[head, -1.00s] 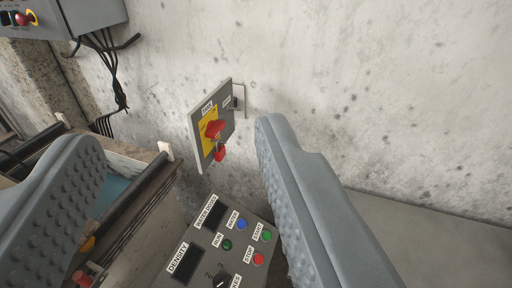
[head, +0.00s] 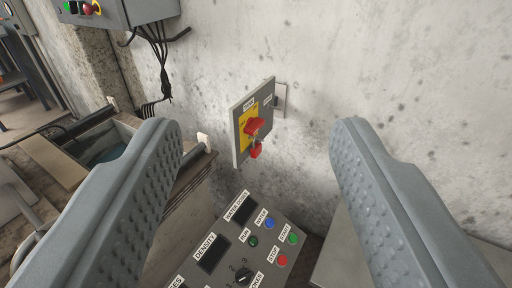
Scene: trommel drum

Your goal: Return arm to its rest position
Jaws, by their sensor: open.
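My gripper (head: 255,135) is open and empty, with one grey studded finger at the left and one at the right. Between the fingers, farther off, a grey switch plate (head: 239,147) is mounted by the concrete wall. It carries a red rotary handle (head: 256,126) on a yellow field, with a red padlock-like piece (head: 256,150) hanging below. The fingers look apart from the plate and touch nothing that I can see.
A sloped control panel (head: 225,268) with displays and coloured buttons stands below centre. A grey box (head: 120,12) with hanging cables (head: 165,80) is at upper left. A trough with a dark rail (head: 195,154) lies behind the left finger. Bare wall (head: 400,70) fills the right.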

